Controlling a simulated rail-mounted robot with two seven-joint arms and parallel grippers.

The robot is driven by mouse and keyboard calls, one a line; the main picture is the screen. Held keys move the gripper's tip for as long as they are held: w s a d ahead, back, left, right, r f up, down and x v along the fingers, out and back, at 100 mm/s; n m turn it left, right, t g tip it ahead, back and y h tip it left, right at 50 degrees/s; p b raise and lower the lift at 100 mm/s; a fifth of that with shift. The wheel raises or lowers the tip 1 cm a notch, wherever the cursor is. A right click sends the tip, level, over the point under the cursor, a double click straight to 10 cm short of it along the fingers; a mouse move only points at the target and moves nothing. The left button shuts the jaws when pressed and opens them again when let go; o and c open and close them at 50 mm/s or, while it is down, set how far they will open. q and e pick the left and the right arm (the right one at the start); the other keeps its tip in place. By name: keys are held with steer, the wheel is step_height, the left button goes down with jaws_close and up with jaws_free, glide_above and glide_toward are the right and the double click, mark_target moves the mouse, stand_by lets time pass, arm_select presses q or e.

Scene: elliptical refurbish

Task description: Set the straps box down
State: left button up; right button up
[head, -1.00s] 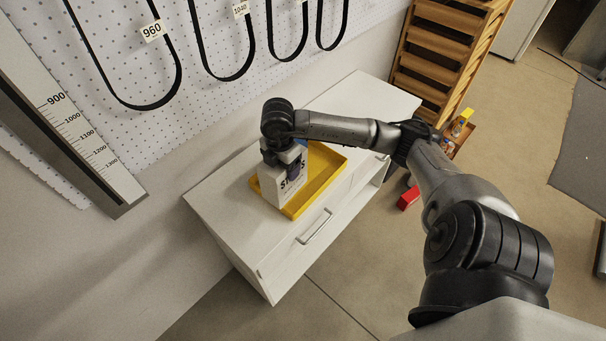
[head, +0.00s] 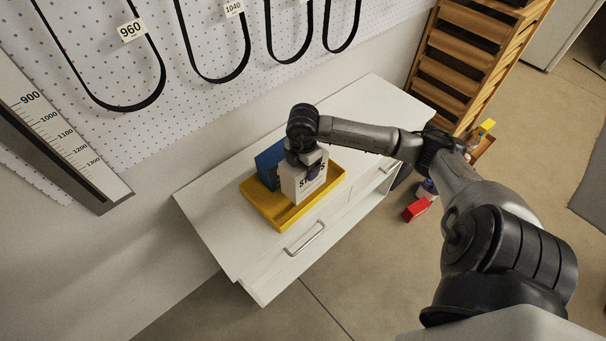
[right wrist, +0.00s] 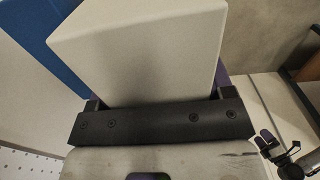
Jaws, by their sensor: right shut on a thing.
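The straps box (head: 297,186) is a white carton with dark lettering, upright at the yellow tray (head: 256,203) in the head view. My right gripper (head: 312,168) is shut on its upper part from above. In the right wrist view the box (right wrist: 150,48) fills the middle, between the fingers of the gripper (right wrist: 155,108). The arm and the box's own front hide its underside, so I cannot tell whether it touches the tray floor.
A blue box (head: 268,164) stands in the tray just left of the straps box. The tray lies on a white cabinet (head: 215,195) with free top on both sides. A pegboard with hanging belts (head: 215,75) is behind. A red box (head: 416,209) lies on the floor.

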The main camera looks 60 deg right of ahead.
step_height(320, 180, down, 5)
steer(key=shift+r, duration=0.15)
arm_select(q)
steer(key=shift+d+f, duration=0.1)
steer(key=shift+d, duration=0.2)
